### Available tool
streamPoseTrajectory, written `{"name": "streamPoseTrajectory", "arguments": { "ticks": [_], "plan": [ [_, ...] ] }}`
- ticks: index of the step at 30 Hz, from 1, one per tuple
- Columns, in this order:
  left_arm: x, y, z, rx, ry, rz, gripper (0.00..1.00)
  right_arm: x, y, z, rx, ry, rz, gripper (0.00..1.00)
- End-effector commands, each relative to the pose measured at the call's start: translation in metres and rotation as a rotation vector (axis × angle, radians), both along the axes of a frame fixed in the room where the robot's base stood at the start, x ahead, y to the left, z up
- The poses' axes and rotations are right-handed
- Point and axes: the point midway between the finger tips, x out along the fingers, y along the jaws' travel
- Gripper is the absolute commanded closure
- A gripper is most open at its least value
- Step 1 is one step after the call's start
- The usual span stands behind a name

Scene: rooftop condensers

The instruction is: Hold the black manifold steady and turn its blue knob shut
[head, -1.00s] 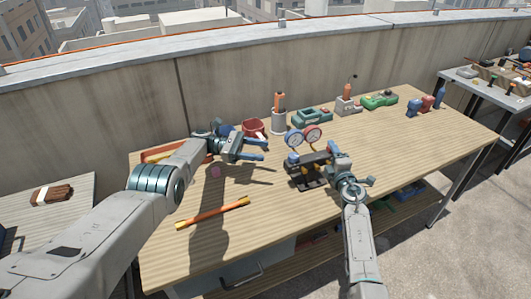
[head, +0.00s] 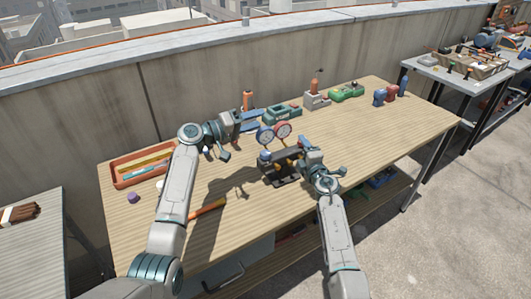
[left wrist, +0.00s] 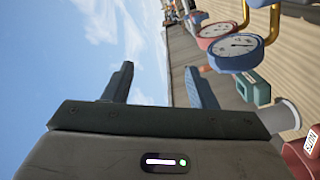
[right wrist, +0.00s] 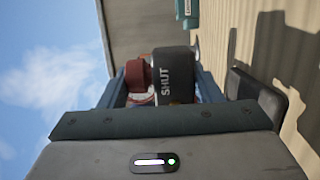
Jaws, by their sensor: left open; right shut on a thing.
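The black manifold (head: 285,176) stands on the wooden table, with a blue gauge (head: 265,136) and a red gauge (head: 283,131) above it. Its blue knob (head: 265,155) is at the left end in the head view. My right gripper (head: 303,150) is shut on the manifold's right end. In the right wrist view, the black body (right wrist: 174,72) marked SHUT and a red knob (right wrist: 138,76) show between the fingers. My left gripper (head: 252,121) is open and empty, behind and left of the manifold. The left wrist view shows the gauges (left wrist: 236,52) beyond its fingers; the blue knob is not clear there.
A teal case (head: 283,113) and an orange-handled tool (head: 247,100) stand close behind my left gripper. An orange tray (head: 118,179) holds long tools at the left. An orange rod (head: 208,207) lies in front. Table space right of the manifold is clear.

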Motion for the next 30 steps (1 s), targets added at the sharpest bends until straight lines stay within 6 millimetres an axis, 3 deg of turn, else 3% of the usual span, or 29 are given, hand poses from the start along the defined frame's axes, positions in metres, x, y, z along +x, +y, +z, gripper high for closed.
{"name": "streamPoseTrajectory", "arguments": {
  "ticks": [9, 18, 23, 30],
  "plan": [
    [-0.071, 0.014, -0.054, 0.405, -0.530, 0.227, 0.48, 0.000, 0.000, 0.000, 0.001, 0.001, 0.000, 1.00],
    [-0.122, 0.029, -0.089, 0.708, -0.777, 0.325, 0.48, 0.000, 0.000, 0.000, 0.001, 0.001, 0.000, 1.00],
    [-0.127, 0.029, -0.097, 0.759, -0.808, 0.329, 0.48, 0.000, 0.000, 0.000, 0.000, 0.001, 0.000, 1.00],
    [-0.099, 0.009, -0.096, 0.761, -0.810, 0.330, 0.48, 0.000, 0.000, 0.000, 0.000, 0.001, 0.000, 1.00]
  ]
}}
